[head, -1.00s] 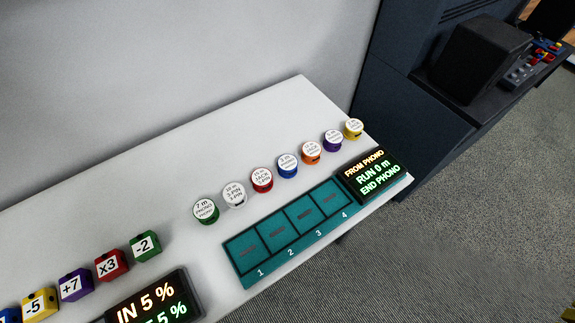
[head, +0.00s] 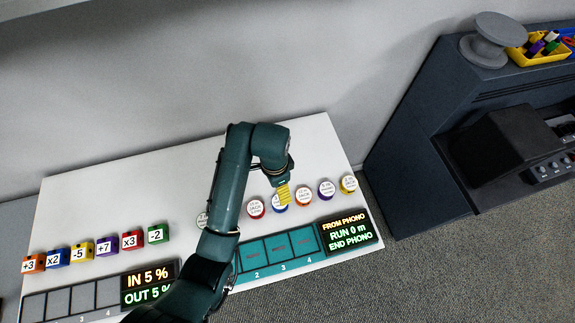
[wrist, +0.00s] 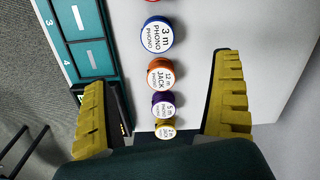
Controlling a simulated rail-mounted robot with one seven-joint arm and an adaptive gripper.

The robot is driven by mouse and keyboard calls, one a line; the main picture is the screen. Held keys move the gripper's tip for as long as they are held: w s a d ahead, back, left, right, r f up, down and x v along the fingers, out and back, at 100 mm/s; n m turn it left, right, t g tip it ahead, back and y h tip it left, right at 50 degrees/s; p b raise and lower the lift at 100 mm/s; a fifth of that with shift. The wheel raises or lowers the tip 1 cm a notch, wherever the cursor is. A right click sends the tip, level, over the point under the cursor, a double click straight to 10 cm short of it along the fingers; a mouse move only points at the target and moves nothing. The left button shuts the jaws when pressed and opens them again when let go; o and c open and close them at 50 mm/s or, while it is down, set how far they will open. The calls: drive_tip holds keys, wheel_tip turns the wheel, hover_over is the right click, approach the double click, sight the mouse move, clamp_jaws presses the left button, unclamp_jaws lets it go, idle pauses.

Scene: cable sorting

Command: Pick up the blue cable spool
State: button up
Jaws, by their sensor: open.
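The blue cable spool (wrist: 155,35) has a white lid reading 3 m PHONO. It stands at the top of the wrist view, beyond the fingertips. In the head view the blue spool (head: 279,208) is partly hidden by the gripper. My gripper (head: 284,193) has yellow ribbed fingers and is over the spool row, close to the blue spool. In the wrist view the fingers are wide apart, with nothing held between them. The orange spool (wrist: 160,74), purple spool (wrist: 163,104) and yellow spool (wrist: 165,131) show in the gap between the fingers, below the blue one.
A red spool (head: 256,209) stands left of the blue one. My arm hides part of the row's left end. A teal slot tray (head: 283,261) and a display (head: 349,232) lie in front. Coloured blocks (head: 107,246) stand at the left. White tabletop behind the row is clear.

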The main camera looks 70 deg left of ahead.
sight(279, 203)
wheel_tip(279, 203, down, 11)
drive_tip(key=shift+s+b, duration=0.15)
drive_tip(key=shift+b, duration=0.85)
drive_tip(key=f, duration=0.5)
drive_tip(key=shift+d+f, duration=0.2)
drive_tip(key=shift+d, duration=0.15)
drive_tip(key=c, duration=1.3)
